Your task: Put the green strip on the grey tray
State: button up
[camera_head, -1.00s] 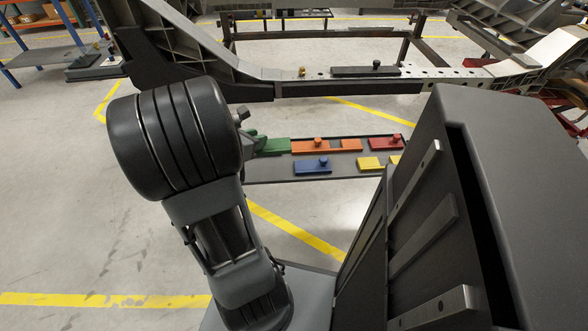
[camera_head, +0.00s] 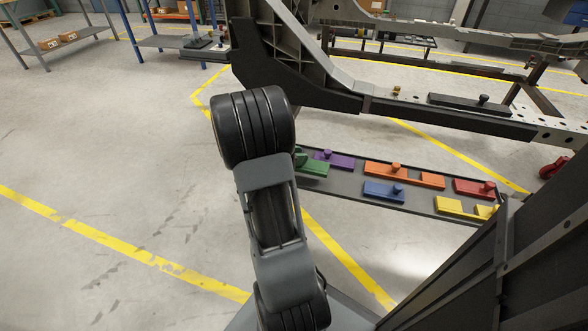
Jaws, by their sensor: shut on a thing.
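The green strip (camera_head: 314,169) shows just right of the thick black end of my arm, over or at the left end of the long grey tray (camera_head: 348,181). Its left part is hidden behind my arm. My gripper (camera_head: 299,154) is mostly hidden behind that black arm end; only a sliver shows at the green strip. It is shut on the strip. I cannot tell whether the strip touches the tray.
The tray holds a purple strip (camera_head: 340,161), an orange strip (camera_head: 376,170), a blue strip (camera_head: 377,191), a red strip (camera_head: 470,188) and a yellow strip (camera_head: 449,206). The chassis beam (camera_head: 430,118) with a black strip (camera_head: 460,104) stands behind. Open floor lies left.

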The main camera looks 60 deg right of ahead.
jog(key=shift+w+f, duration=0.4)
jog(key=shift+f, duration=0.1)
jog(key=shift+w+f+b, duration=0.2)
jog(key=shift+f+b, duration=1)
jog(key=shift+f, duration=0.5)
jog(key=shift+f, duration=0.15)
jog(key=o, duration=1)
